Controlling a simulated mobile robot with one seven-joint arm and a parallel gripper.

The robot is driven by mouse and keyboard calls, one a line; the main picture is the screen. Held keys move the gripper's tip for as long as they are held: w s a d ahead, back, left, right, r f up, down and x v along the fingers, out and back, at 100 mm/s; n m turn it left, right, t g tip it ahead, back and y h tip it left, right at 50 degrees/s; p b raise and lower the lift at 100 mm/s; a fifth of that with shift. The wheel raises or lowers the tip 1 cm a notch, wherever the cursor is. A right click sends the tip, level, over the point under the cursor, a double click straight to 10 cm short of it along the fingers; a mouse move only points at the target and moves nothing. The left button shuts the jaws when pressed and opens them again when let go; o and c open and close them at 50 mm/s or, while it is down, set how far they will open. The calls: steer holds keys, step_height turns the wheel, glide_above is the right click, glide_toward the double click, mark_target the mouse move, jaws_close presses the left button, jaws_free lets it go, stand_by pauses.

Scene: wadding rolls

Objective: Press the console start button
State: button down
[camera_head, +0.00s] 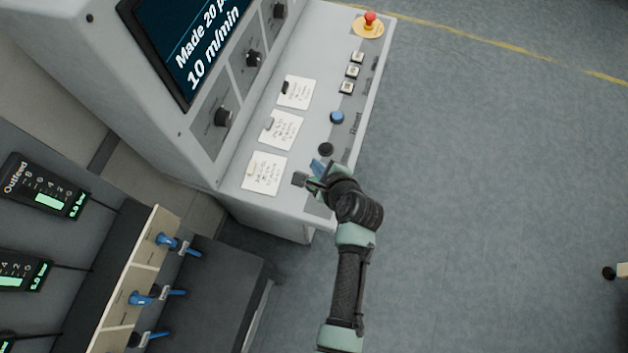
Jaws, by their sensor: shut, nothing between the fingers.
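The grey console (237,170) slopes across the upper middle of the head view. Down its right strip are several small white square buttons (352,72), a blue button (337,117) with a label reading "Reset" beside it, and a black round button (326,149). I cannot read which one is the start button; part of the strip's lower end is hidden by my gripper. My gripper (309,174) is shut and empty. In the picture it lies over the panel's lower end, just below the black button; I cannot tell whether it touches the panel.
A red emergency stop (369,19) on a yellow disc sits at the console's far end. Paper notes (263,173), black knobs (223,117) and a screen (190,45) are on the console. Blue-handled valves (143,298) are at lower left. Open floor (490,180) lies to the right.

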steer(key=b, duration=0.8)
glide_above(317, 181)
steer(key=s, duration=0.2)
steer(key=f, duration=0.7)
steer(key=shift+w+f, duration=0.2)
steer(key=shift+f, duration=0.7)
steer(key=shift+f, duration=0.1)
stand_by(0.4)
steer(key=shift+f+b, duration=0.3)
steer(key=shift+b, duration=0.05)
steer(key=shift+f+b, duration=0.3)
steer(key=shift+f, duration=0.2)
stand_by(0.4)
steer(key=shift+r, duration=0.1)
steer(key=shift+r+p, duration=0.8)
steer(key=shift+p, duration=0.2)
steer(key=shift+r, duration=0.1)
